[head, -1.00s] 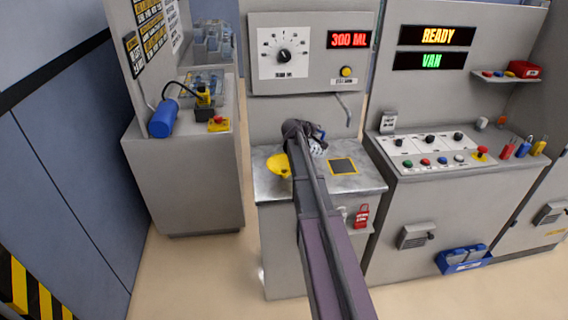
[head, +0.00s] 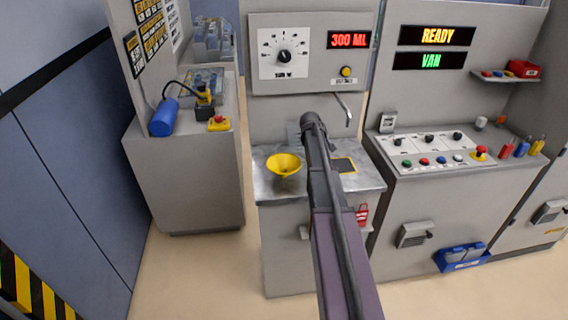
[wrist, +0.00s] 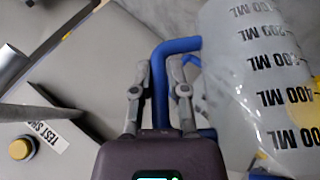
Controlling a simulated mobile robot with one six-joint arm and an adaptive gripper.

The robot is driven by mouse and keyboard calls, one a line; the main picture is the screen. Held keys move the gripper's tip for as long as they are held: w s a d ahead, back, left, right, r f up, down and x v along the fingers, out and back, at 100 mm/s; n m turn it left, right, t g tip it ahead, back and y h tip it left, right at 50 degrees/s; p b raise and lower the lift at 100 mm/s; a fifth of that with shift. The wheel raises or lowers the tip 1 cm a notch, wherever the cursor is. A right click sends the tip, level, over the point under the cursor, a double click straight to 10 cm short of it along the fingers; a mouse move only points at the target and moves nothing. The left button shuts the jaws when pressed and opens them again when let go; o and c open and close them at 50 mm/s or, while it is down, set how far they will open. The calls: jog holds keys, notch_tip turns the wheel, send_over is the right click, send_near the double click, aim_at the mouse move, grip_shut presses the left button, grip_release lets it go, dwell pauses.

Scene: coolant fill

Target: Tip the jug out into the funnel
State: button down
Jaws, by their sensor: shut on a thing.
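The jug (wrist: 252,70) is a pale, see-through vessel with ML marks, at the right of the wrist view. My gripper (wrist: 163,85) is shut on its blue handle (wrist: 160,98), one finger on each side. Whether the jug is tilted, and what it holds, I cannot tell. In the head view my arm hides the jug and most of the gripper.
A dispenser panel (head: 310,76) reading 300 ML stands behind the bench, with a bent spout (head: 347,110). A yellow-edged dark pad (head: 344,165) lies right of my arm. A control console (head: 440,150) stands at right, a grey cabinet (head: 190,185) at left.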

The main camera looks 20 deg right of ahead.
jog(key=shift+d+f+y, duration=0.3)
jog(key=shift+f, duration=0.2)
jog(key=shift+d+y, duration=0.4)
jog(key=shift+y, duration=0.1)
jog(key=d+r+m+y+p, duration=0.1)
jog(key=d+r+y+p, duration=0.1)
jog(key=r+p, duration=0.5)
jog(key=d+r+y+p, duration=0.2)
jog(key=r+y+p, duration=0.2)
jog(key=r+p, duration=0.4)
jog(key=shift+m+p, duration=0.4)
jog(key=shift+p, duration=1)
